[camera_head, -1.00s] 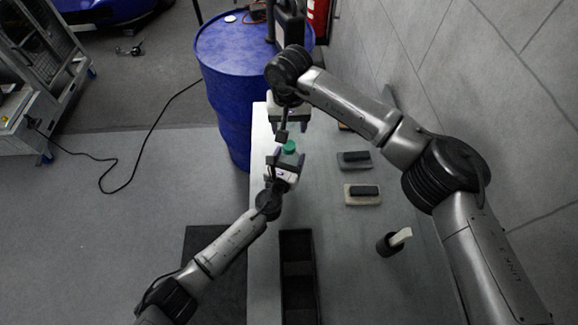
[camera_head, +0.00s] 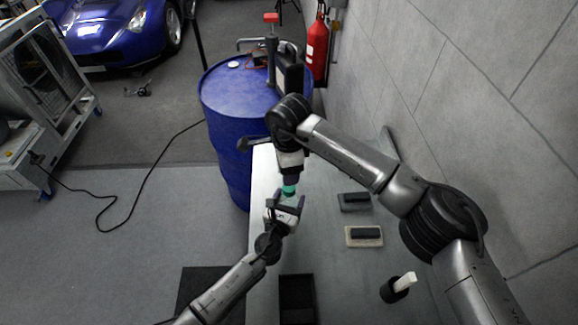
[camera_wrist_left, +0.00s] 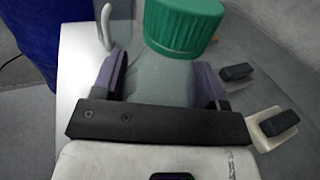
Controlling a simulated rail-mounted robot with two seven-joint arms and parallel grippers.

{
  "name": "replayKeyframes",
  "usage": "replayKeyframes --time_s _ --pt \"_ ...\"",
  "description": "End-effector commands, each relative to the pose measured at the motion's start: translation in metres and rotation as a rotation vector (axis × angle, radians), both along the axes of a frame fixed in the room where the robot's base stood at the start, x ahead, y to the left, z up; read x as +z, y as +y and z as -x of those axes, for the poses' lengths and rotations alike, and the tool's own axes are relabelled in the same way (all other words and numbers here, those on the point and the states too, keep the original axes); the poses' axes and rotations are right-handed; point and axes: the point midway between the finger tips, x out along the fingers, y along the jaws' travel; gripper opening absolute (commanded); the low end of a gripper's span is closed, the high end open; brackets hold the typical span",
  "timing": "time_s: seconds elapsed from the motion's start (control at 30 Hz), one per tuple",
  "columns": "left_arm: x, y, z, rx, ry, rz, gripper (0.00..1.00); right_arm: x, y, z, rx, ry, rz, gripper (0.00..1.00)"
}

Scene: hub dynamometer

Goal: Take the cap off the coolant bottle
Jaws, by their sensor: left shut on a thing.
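The coolant bottle (camera_wrist_left: 165,80) is a pale translucent body with a ribbed green cap (camera_wrist_left: 183,24) on top. The cap also shows in the head view (camera_head: 289,190). My left gripper (camera_head: 285,208) is shut on the bottle, with a purple-grey finger on each side of the body below the cap; it also shows in the left wrist view (camera_wrist_left: 160,82). My right gripper (camera_head: 290,180) points down just above the cap in the head view. Its fingertips are small and dark there, so I cannot tell their opening or whether they touch the cap.
The grey bench (camera_head: 345,280) runs along the wall. On it are two dark blocks on pads (camera_head: 355,200) (camera_head: 364,236), a black cup with a white item (camera_head: 398,287) and a black tray (camera_head: 297,295). A blue drum (camera_head: 235,100) stands behind the bench.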

Motion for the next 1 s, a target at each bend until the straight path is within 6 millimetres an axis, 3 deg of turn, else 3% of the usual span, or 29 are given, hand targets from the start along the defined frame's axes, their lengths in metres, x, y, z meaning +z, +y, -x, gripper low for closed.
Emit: replayKeyframes --time_s 1.0 --pt "-0.0005 0.0 0.0002 0.0 0.001 0.0 0.0 0.0006 -0.003 -0.0008 -2.003 0.015 0.014 0.6"
